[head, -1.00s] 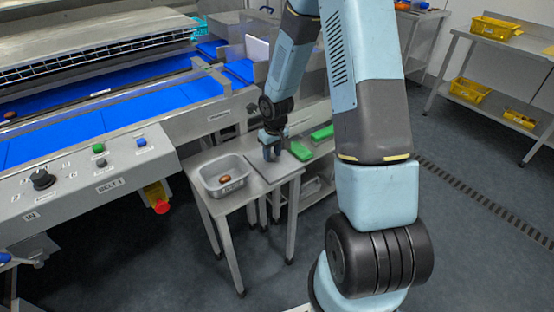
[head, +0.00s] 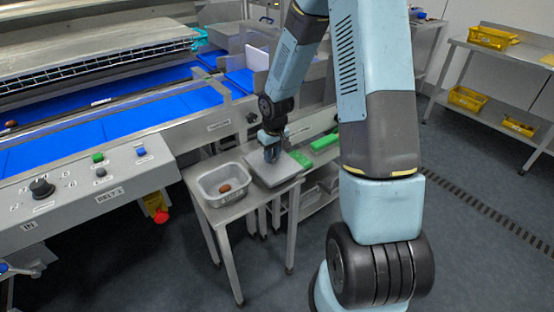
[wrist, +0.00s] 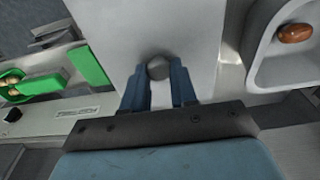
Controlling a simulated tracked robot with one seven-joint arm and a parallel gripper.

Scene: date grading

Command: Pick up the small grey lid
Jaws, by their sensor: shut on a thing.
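The small grey lid (head: 286,172) is a flat light-grey plate at the small metal table, right of the grey tub. In the wrist view the lid (wrist: 185,30) fills the upper middle, with a round dark knob (wrist: 158,68) on it. My gripper (head: 271,154) is above the lid, pointing down. In the wrist view my gripper (wrist: 159,85) has its blue fingers on either side of the knob, shut on it. The lid looks roughly level. Whether it is clear of the tabletop is hard to tell.
The grey tub (head: 205,190) holds one brown date (head: 225,188); the tub also shows in the wrist view (wrist: 262,70). A green tray (wrist: 90,65) lies on the other side. The blue conveyor (head: 130,122) and its control panel stand left. Yellow crates (head: 467,98) are on far shelves.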

